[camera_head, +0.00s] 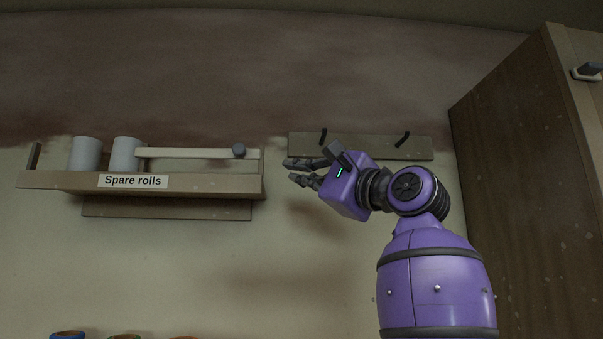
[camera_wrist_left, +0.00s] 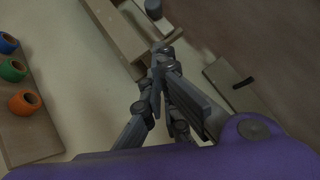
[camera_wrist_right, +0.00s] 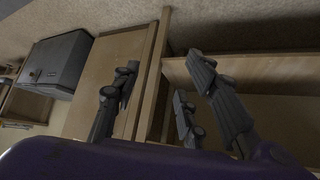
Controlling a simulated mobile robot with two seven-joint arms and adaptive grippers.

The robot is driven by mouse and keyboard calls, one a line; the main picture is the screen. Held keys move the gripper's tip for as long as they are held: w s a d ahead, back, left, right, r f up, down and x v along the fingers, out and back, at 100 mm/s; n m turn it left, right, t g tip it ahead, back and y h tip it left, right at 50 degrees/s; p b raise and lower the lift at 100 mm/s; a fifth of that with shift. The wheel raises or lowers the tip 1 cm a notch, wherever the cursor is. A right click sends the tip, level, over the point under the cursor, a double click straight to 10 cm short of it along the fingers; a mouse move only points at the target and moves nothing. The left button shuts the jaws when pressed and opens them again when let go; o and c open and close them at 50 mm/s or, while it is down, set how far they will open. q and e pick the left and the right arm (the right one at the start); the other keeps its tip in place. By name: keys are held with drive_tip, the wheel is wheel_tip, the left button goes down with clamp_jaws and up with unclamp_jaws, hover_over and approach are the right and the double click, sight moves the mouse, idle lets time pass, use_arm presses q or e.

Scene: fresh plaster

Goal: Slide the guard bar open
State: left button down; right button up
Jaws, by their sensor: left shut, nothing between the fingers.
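The guard bar (camera_head: 195,153) is a pale flat bar running across the front of a wooden wall shelf (camera_head: 215,184) labelled "Spare rolls". A round grey knob (camera_head: 238,150) sits near its right end; it also shows at the top of the left wrist view (camera_wrist_left: 153,9). Two pale rolls (camera_head: 125,155) stand on the shelf, one partly behind the bar's left end. My left gripper (camera_head: 290,171) is shut and empty just right of the shelf's right end, apart from the knob. My right gripper (camera_wrist_right: 163,82) is open and empty, outside the head view.
A hook board (camera_head: 375,147) with two dark hooks is on the wall behind my left gripper. A tall wooden cabinet (camera_head: 520,170) stands at the right. Coloured rolls (camera_wrist_left: 25,101) sit on a lower board. A grey box (camera_wrist_right: 57,65) shows in the right wrist view.

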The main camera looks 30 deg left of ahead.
use_arm(q)
drive_tip(key=a+r+p, duration=0.1)
drive_tip(key=a, duration=0.2)
drive_tip(key=a+r+p, duration=0.1)
drive_tip(key=a+r, duration=0.1)
drive_tip(key=a, duration=0.1)
drive_tip(key=a+r, duration=0.1)
drive_tip(key=a, duration=0.2)
drive_tip(key=shift+w+a+r+p, duration=0.15)
drive_tip(key=shift+a+p, duration=0.1)
drive_tip(key=shift+p, duration=0.15)
drive_tip(key=shift+w, duration=0.1)
use_arm(e)
drive_tip(key=shift+w+a+r, duration=0.15)
drive_tip(key=shift+w+r, duration=0.05)
drive_tip(key=shift+r, duration=0.3)
drive_tip(key=shift+w+a+r, duration=0.2)
drive_tip(key=shift+r, duration=0.3)
drive_tip(key=shift+w+a+r, duration=0.15)
drive_tip(key=shift+w+r, duration=0.05)
drive_tip(key=shift+r, duration=0.3)
use_arm(q)
drive_tip(key=shift+w, duration=0.1)
use_arm(e)
drive_tip(key=shift+a, duration=0.1)
